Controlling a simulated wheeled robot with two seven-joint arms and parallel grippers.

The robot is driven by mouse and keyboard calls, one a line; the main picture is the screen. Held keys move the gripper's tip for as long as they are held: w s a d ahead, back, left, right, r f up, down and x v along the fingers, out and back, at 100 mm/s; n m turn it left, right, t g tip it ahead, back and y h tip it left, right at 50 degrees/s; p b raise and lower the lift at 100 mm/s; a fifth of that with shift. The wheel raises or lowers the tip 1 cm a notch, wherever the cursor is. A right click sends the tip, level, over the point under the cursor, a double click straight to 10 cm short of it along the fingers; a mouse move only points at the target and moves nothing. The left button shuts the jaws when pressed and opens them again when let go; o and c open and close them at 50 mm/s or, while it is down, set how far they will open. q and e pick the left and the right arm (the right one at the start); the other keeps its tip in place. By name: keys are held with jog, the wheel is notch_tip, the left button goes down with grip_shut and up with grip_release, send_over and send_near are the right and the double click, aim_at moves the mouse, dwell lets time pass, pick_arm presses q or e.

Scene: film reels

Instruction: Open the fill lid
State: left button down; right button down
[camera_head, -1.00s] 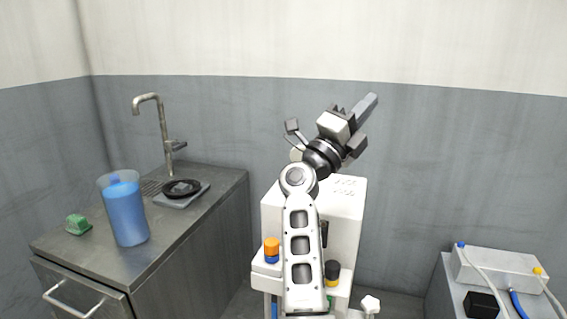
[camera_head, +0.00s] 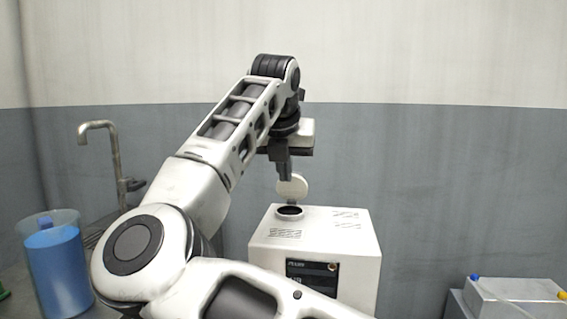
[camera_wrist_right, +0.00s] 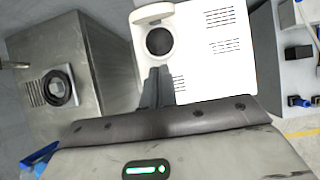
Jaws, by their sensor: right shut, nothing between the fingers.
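The white machine (camera_head: 345,246) has a round dark fill opening (camera_head: 289,211) on its top. Its cream round fill lid (camera_head: 293,187) stands up, tilted open at the edge of the opening, which is uncovered. In the right wrist view the open lid (camera_wrist_right: 152,14) is beyond the dark fill opening (camera_wrist_right: 159,41). My right gripper (camera_head: 286,177) points down, shut and empty, above the machine top close to the lid. It also shows in the right wrist view (camera_wrist_right: 158,70), just on the near side of the opening. I cannot tell whether it touches the lid. My left gripper is out of view.
A jug of blue liquid (camera_head: 60,264) stands at the left on the metal sink counter (camera_wrist_right: 95,75), near the tap (camera_head: 115,150). A white box (camera_head: 515,300) sits at the lower right. A wall is behind the machine.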

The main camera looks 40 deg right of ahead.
aim_at(293, 184)
jog(key=x, duration=0.6)
jog(key=w+d, duration=0.1)
jog(key=w+d+r+p, duration=0.1)
jog(key=shift+d+r, duration=0.1)
jog(key=shift+d, duration=0.15)
jog(key=shift+w+d, duration=0.2)
jog(key=shift+d, duration=0.05)
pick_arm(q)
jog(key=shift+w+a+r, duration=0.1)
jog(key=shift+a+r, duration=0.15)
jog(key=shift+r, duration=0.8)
pick_arm(e)
jog(key=shift+r, duration=0.1)
